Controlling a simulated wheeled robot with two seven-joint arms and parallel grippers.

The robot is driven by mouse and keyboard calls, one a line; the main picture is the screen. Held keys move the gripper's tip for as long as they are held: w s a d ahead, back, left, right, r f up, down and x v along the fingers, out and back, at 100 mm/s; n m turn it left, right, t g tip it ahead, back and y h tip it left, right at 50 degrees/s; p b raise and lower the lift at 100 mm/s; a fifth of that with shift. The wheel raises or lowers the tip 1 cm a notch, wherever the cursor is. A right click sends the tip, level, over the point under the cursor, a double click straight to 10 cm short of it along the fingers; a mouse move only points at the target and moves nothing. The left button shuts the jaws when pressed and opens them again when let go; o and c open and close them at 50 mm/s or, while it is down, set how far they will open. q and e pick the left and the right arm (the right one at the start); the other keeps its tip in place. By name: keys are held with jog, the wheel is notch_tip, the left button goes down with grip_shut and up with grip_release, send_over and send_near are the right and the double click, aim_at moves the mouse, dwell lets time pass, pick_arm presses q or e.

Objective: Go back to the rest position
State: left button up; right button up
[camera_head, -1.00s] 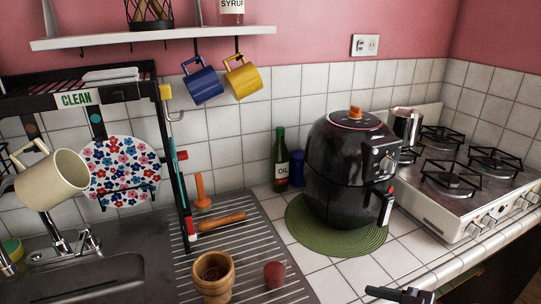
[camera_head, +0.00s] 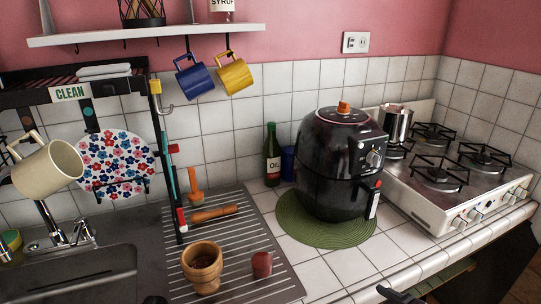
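My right gripper (camera_head: 399,296) shows only as a small dark piece at the bottom edge, right of centre, in front of the counter. Most of it is cut off, and whether its fingers are open or shut does not show. Nothing is visibly held in it. My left gripper is not in view.
A black air fryer (camera_head: 340,165) stands on a green round mat (camera_head: 312,234), left of the stove (camera_head: 450,205). A wooden cup (camera_head: 202,268) and a reddish round object (camera_head: 262,264) stand on the drainboard. A cream mug (camera_head: 47,170) hangs by the rack; blue (camera_head: 196,81) and yellow (camera_head: 235,77) mugs hang under the shelf.

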jog(key=s+a+f+m+g+h, duration=0.1)
jog(key=s+f+m+g+h, duration=0.5)
jog(key=s, duration=0.6)
notch_tip(320, 180, down, 31)
jog(key=s+n+g+y, duration=0.1)
jog(key=s+g, duration=0.1)
jog(key=g, duration=0.1)
jog(key=s+d+f+g, duration=0.1)
jog(key=s+d+f, duration=0.2)
jog(key=s+f, duration=1.5)
jog(key=shift+s, duration=0.95)
jog(key=shift+d, duration=0.1)
jog(key=shift+n, duration=0.3)
